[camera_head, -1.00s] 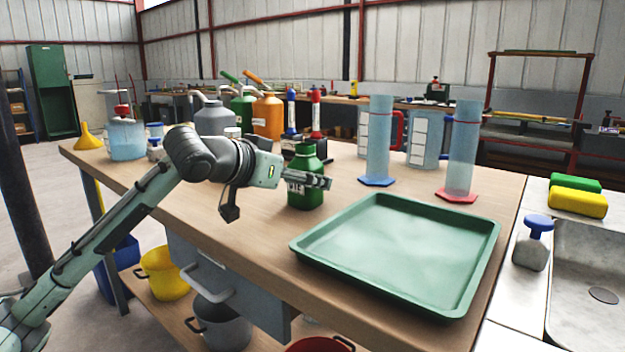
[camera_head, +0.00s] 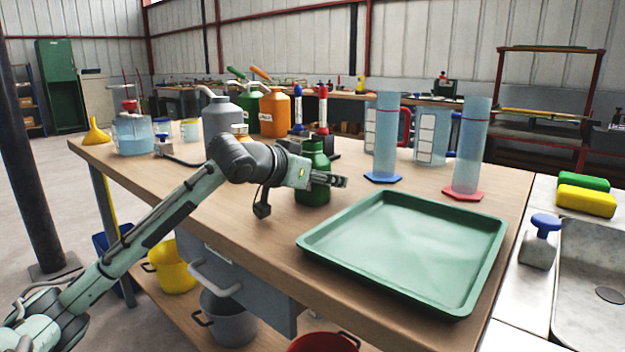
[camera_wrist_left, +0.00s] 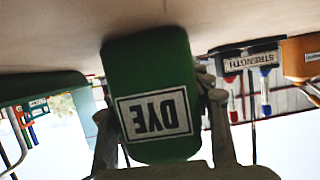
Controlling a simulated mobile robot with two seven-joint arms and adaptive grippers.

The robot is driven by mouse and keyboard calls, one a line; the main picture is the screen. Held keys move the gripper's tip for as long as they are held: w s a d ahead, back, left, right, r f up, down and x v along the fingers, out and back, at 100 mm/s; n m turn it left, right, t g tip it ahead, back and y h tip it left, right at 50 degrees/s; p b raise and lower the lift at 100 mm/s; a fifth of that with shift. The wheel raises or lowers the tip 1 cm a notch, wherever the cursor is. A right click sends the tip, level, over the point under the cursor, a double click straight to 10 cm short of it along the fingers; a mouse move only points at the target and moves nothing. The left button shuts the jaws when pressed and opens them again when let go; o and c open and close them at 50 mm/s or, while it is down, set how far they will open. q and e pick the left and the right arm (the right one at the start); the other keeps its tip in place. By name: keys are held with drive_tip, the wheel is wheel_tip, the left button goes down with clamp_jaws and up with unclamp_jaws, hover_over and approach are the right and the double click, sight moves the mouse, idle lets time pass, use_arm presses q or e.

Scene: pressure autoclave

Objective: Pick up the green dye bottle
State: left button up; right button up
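The green dye bottle (camera_head: 315,193) stands upright on the wooden bench, just left of the green tray. In the left wrist view it appears upside down, its white DYE label (camera_wrist_left: 154,114) facing my gripper. My left gripper (camera_head: 335,181) reaches it from the left, and its near finger crosses in front of the bottle. In the left wrist view the fingers of this gripper (camera_wrist_left: 160,105) stand one on each side of the bottle, close to its sides. They look open around it, though firm contact is hard to judge. My right gripper is not in view.
The green tray (camera_head: 403,311) lies close on the right. Two clear cylinders (camera_head: 385,140) (camera_head: 470,150) and measuring jugs (camera_head: 432,135) stand behind. A grey jug (camera_head: 221,118) and orange jug (camera_head: 275,115) stand behind the arm. A sink (camera_head: 590,270) is at far right.

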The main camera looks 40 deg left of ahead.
use_arm(q)
drive_tip(key=c, duration=0.8)
drive_tip(key=shift+r, duration=0.1)
